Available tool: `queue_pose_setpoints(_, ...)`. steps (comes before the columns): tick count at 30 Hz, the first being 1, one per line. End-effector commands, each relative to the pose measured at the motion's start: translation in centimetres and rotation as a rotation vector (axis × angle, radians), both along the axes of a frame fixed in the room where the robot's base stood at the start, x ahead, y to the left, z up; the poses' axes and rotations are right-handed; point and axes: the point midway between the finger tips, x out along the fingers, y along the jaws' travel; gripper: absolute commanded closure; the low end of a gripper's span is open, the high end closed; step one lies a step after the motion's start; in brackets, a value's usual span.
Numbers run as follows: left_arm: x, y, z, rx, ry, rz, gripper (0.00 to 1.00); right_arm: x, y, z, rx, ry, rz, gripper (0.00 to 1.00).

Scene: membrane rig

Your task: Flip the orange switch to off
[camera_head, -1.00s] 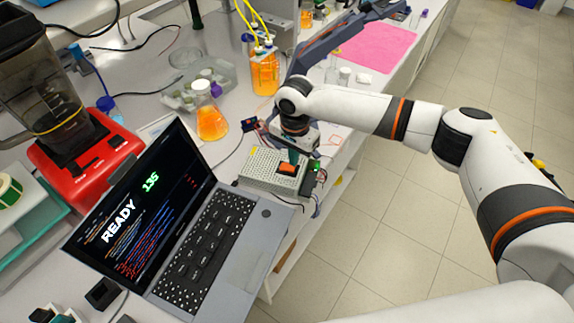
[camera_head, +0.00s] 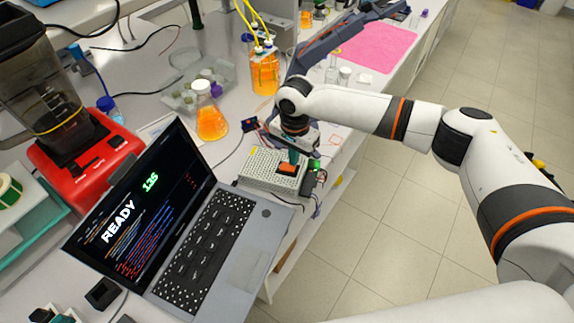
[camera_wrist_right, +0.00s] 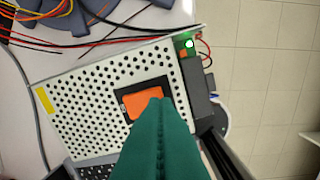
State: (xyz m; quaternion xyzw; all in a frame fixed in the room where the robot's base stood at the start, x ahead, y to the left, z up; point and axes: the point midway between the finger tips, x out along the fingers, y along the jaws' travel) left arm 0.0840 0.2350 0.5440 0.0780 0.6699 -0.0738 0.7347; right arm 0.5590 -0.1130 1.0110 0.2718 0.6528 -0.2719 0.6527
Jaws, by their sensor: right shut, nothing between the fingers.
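The orange switch (camera_wrist_right: 140,103) sits in a black frame on a perforated light-grey box (camera_wrist_right: 85,105), near one end of its top. In the head view the switch (camera_head: 288,169) shows on the box (camera_head: 262,170) beside the laptop. My right gripper (camera_wrist_right: 157,106) is shut and empty. Its green fingertips lie over the edge of the switch in the wrist view and hide part of it. In the head view the right gripper (camera_head: 293,156) is just above the switch. I cannot tell whether the tips touch it. A green light (camera_wrist_right: 189,44) glows at the box's end. My left gripper is out of view.
A laptop (camera_head: 200,250) showing READY stands left of the box. A flask of orange liquid (camera_head: 211,121) stands behind it. Loose wires (camera_wrist_right: 120,25) run along the box's far side. The table edge and open floor are to the right.

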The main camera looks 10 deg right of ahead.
Motion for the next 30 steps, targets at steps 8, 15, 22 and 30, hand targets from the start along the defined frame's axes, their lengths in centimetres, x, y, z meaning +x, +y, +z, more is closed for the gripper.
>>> queue_pose_setpoints(8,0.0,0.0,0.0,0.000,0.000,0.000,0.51,0.0,0.0,-0.1,0.000,0.000,0.000,1.00)
queue_pose_setpoints(15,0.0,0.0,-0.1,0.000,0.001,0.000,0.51,0.0,0.0,-0.5,0.000,0.000,0.000,1.00)
queue_pose_setpoints(22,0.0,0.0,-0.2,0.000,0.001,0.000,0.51,0.0,0.0,-0.8,0.000,0.000,0.000,1.00)
queue_pose_setpoints(30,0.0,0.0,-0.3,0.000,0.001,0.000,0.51,0.0,0.0,-1.2,0.000,0.000,0.001,1.00)
